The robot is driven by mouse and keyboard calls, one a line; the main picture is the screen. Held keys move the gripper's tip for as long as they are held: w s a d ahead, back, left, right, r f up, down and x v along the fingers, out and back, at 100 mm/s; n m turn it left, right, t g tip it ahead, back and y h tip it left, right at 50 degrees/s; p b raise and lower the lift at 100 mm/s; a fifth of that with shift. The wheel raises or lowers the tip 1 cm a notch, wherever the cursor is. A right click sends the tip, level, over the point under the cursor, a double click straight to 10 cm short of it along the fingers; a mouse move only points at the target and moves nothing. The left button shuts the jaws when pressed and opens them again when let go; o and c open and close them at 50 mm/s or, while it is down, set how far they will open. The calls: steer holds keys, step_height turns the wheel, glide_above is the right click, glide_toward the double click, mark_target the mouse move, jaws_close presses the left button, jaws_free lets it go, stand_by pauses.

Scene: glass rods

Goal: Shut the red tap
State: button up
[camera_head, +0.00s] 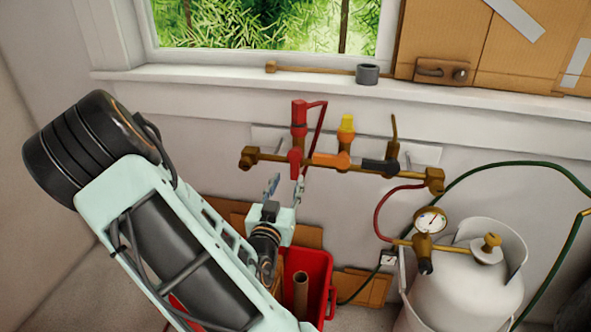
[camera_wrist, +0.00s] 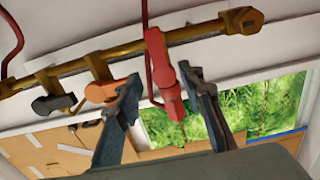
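The red tap (camera_head: 296,161) is at the left end of the brass pipe on the wall, with a red upright part above it. In the wrist view the red tap (camera_wrist: 158,62) sticks out across the pipe, between the lines of my two fingers. My gripper (camera_head: 285,187) is open, in front of and below the red tap in the head view. The wrist view shows my gripper (camera_wrist: 160,80) with its fingers spread and nothing clasped. Whether a finger touches the tap cannot be told.
An orange tap (camera_head: 332,160) and a black tap (camera_head: 378,166) sit right of the red one on the brass pipe (camera_head: 265,156). A thin red line (camera_head: 319,128) loops beside the red tap. A gas bottle (camera_head: 460,285) stands right; a red bin (camera_head: 318,276) is below.

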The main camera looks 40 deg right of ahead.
mark_target(294, 166)
steer(key=b+x, duration=0.1)
steer(key=x, duration=0.8)
steer(key=shift+w+d, duration=0.1)
steer(key=shift+d, duration=0.05)
steer(key=shift+c, duration=0.7)
jaws_close()
